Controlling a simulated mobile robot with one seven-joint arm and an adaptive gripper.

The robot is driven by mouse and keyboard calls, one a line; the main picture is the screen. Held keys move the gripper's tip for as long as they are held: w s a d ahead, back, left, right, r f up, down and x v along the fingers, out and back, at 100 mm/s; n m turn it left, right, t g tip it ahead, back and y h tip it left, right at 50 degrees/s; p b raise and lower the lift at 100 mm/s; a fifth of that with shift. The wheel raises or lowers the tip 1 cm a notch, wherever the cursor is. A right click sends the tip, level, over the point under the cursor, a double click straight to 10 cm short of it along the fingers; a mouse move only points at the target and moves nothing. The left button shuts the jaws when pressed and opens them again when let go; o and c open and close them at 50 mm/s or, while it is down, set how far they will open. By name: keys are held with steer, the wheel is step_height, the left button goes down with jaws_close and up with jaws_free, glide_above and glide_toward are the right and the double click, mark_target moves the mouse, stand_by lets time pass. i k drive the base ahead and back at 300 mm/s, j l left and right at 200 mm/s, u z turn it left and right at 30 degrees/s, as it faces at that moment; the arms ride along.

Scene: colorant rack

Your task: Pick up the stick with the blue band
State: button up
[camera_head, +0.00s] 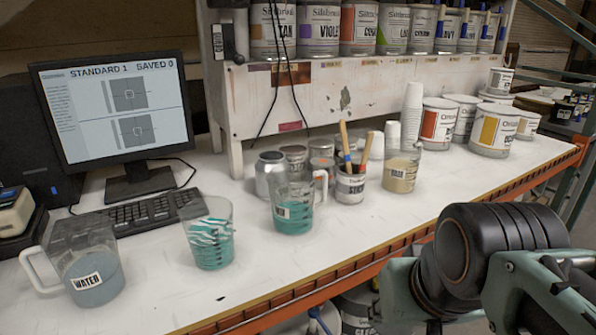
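Wooden sticks stand in a small cup labelled as a stick cup (350,188) near the middle of the bench. One stick (344,138) rises nearly upright with a blue mark low on it, just above the cup rim. Another stick (367,150) leans to the right, and a reddish mark shows low among the sticks. The marks are small, so I cannot be fully sure which stick each belongs to. The lower ends are hidden in the cup. My arm is at the lower right, in front of the bench edge and well apart from the cup. My gripper's fingertips do not show.
A clear jug with teal liquid (294,215) stands left of the cup, and a beige-filled beaker (400,173) right of it. Metal cans (270,174) stand behind. A teal-streaked beaker (210,242), water jug (92,278), keyboard (140,212) and monitor (112,105) are left. The front right bench is clear.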

mark_target(345, 150)
steer(key=i+l+u, duration=0.1)
steer(key=i+l, duration=0.25)
steer(key=l, duration=0.3)
steer(key=i+l+u, duration=0.25)
steer(key=l, duration=0.4)
steer(key=i, duration=0.1)
